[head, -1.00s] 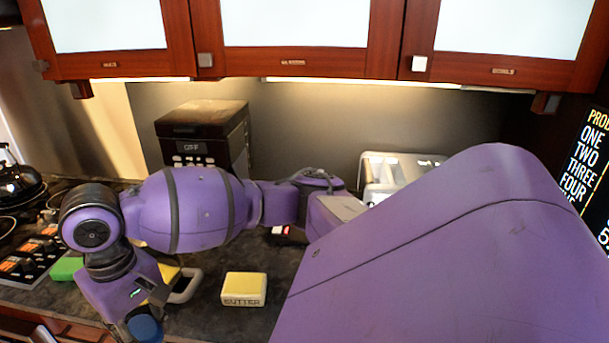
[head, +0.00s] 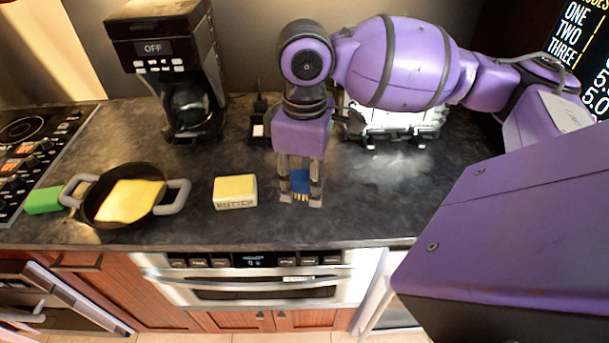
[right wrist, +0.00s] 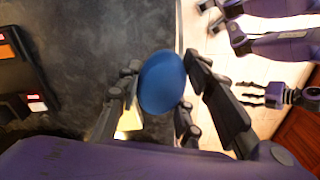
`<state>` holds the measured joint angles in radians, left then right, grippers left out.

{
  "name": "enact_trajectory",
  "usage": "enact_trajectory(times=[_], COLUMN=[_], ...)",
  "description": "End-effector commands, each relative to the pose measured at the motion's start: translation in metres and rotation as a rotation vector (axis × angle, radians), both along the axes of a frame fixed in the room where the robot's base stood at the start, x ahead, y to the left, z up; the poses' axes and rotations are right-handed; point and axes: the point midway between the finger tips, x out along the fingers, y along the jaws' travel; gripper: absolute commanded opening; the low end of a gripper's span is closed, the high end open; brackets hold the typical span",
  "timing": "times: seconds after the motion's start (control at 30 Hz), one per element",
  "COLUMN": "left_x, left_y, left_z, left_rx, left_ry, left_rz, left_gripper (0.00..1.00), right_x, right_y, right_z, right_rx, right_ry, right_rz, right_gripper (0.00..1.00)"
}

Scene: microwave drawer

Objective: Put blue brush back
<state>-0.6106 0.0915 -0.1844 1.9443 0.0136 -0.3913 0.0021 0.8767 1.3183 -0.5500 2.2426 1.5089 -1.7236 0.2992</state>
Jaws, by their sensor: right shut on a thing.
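The blue brush (head: 300,182) is in my right gripper (head: 300,194), with yellowish bristles showing low between the fingers. The gripper points down over the counter, just right of the yellow butter block. Whether the bristles touch the counter I cannot tell. In the right wrist view the blue brush (right wrist: 162,82) shows as a rounded blue shape between the fingers, which are shut on it. Dark fingers and purple links of mine show at the upper right of that view; whether my left gripper there is open or shut is unclear.
The butter block (head: 235,192) and a pan (head: 122,222) with yellow food stand to the left, by a green block (head: 43,200). A coffee maker (head: 165,60) and a toaster (head: 395,125) stand behind. The counter's front edge lies above an oven drawer (head: 255,285).

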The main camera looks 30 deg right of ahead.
Motion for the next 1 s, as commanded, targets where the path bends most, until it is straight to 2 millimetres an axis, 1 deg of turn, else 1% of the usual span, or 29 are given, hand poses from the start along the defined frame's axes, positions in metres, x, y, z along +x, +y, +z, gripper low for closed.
enact_trajectory(times=[0.03,0.1,0.2,0.27,0.37,0.67,0.7,0.8,0.9,1.0], left_x=[-0.003,-0.003,-0.003,-0.002,-0.001,0.001,0.000,-0.001,-0.003,-0.004], left_y=[0.000,0.000,-0.001,-0.002,-0.002,0.000,0.001,0.003,0.005,0.007], left_z=[-0.004,-0.006,-0.007,-0.008,-0.010,-0.015,-0.016,-0.018,-0.020,-0.021], left_rx=[0.001,0.000,-0.001,-0.003,-0.002,0.003,0.005,0.008,0.012,0.015], left_ry=[0.007,0.007,0.008,0.007,0.006,0.004,0.006,0.006,0.009,0.010], left_rz=[0.002,0.004,0.006,0.007,0.006,0.004,0.004,0.005,0.005,0.006], left_gripper=[0.66,0.66,0.66,0.66,0.66,0.66,0.66,0.66,0.66,0.66], right_x=[-0.003,-0.006,-0.008,-0.005,0.009,0.076,0.081,0.094,0.104,0.110], right_y=[-0.007,-0.012,-0.017,-0.019,-0.025,-0.056,-0.058,-0.064,-0.069,-0.071], right_z=[-0.002,0.001,0.004,0.003,-0.003,-0.037,-0.046,-0.064,-0.076,-0.082], right_rx=[-0.004,-0.007,-0.007,-0.006,-0.005,-0.006,-0.005,-0.006,-0.007,-0.006], right_ry=[0.003,0.002,-0.003,-0.004,-0.002,-0.002,0.000,0.000,-0.003,-0.005], right_rz=[0.068,0.157,0.239,0.262,0.272,0.269,0.270,0.271,0.272,0.272], right_gripper=[0.03,0.03,0.03,0.03,0.03,0.03,0.03,0.03,0.03,0.03])
